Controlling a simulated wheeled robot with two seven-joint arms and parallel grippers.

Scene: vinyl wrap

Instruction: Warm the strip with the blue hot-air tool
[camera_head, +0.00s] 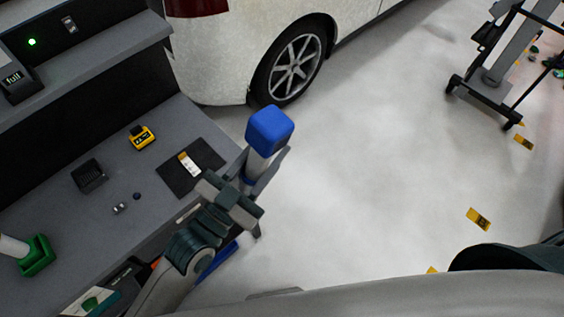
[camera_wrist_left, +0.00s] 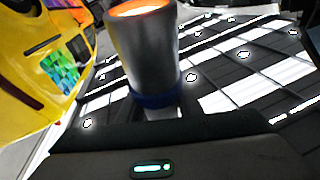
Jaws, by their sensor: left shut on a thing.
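The blue hot-air tool (camera_head: 270,128) is in my left gripper (camera_head: 256,172), which is shut on it with a finger on each side. Its blue end points up and away, beyond the bench edge and over the floor. In the left wrist view, a metal nozzle (camera_wrist_left: 145,55) with a glowing orange mouth and a blue collar (camera_wrist_left: 153,98) stands in front of the gripper. I cannot tell for sure which thing is the strip; a small white and yellow piece (camera_head: 188,164) lies on a black mat (camera_head: 180,183) on the bench. My right gripper is not in view.
The grey bench (camera_head: 113,165) carries a yellow device (camera_head: 142,137), a black tray (camera_head: 89,176) and a green holder (camera_head: 36,256). A white car (camera_head: 218,55) stands behind. A wheeled stand (camera_head: 489,80) is at upper right. Most of the floor (camera_head: 370,180) is clear.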

